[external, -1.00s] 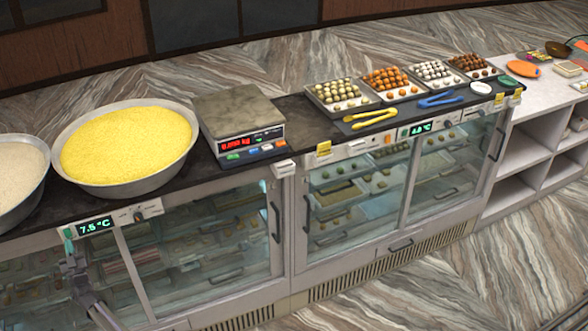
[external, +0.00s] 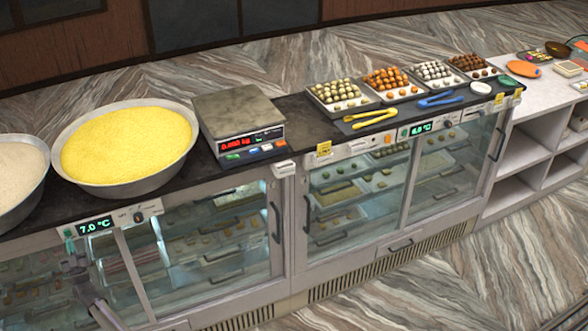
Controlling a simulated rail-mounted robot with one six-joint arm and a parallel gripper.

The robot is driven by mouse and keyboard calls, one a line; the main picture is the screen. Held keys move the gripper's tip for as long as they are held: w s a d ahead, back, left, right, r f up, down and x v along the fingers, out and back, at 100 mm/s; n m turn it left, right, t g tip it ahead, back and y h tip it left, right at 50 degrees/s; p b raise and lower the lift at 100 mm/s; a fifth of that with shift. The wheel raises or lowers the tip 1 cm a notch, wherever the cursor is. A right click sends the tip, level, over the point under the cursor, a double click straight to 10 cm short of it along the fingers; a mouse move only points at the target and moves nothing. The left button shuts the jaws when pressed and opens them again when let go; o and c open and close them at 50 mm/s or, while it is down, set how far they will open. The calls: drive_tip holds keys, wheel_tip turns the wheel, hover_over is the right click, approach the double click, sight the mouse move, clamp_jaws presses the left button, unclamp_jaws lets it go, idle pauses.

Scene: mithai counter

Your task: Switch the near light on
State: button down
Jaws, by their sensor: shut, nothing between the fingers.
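The near display case has a control strip with a green-lit switch (external: 68,232), a green temperature readout (external: 95,226) showing about 7.0 °C and a dark knob (external: 139,217). The near case's glass front (external: 215,250) shows a lit inside, with a bright patch near its left upright. My gripper (external: 71,259) is shut and empty, just below the green-lit switch and apart from it, in front of the glass. Its fingertips are small and partly lost against the case.
On the counter above stand a large bowl of yellow grains (external: 125,147), a paler bowl (external: 18,180) and a scale (external: 238,130). The far case (external: 365,190) has its own readout (external: 420,129), with sweet trays and tongs above. The floor in front is clear.

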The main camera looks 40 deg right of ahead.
drive_tip(key=b+v, duration=0.8)
drive_tip(key=v, duration=0.4)
drive_tip(key=shift+s+a, duration=0.15)
drive_tip(key=shift+s, duration=0.25)
